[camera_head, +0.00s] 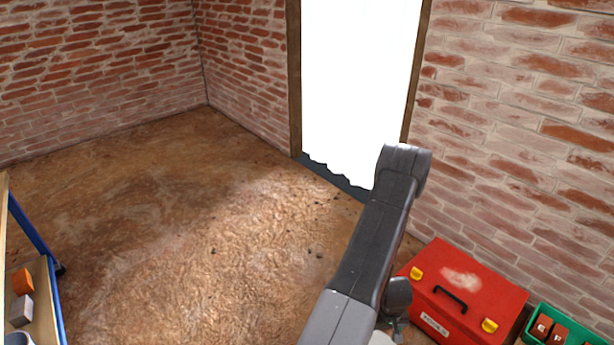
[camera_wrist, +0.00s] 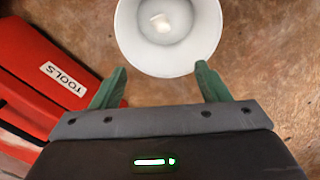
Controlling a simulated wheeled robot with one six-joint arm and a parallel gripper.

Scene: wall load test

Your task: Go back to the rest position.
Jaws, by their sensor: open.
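My gripper (camera_wrist: 160,68) shows in the wrist view with its two green fingers spread apart and nothing gripped between them. A white round container (camera_wrist: 130,35) with an open top lies just past the fingertips, below the camera. Its far rim is cut off by the top edge, and I cannot tell whether the fingers touch it. In the head view my grey arm reaches up from the bottom centre, and my gripper is not clearly visible there.
A red toolbox (camera_head: 478,285) stands by the right brick wall; its side also shows in the wrist view (camera_wrist: 35,75). A green crate (camera_head: 584,338) with red items is right of it. A blue-framed shelf (camera_head: 50,300) stands at left. Floor between is clear, with a bright doorway (camera_head: 355,90) behind.

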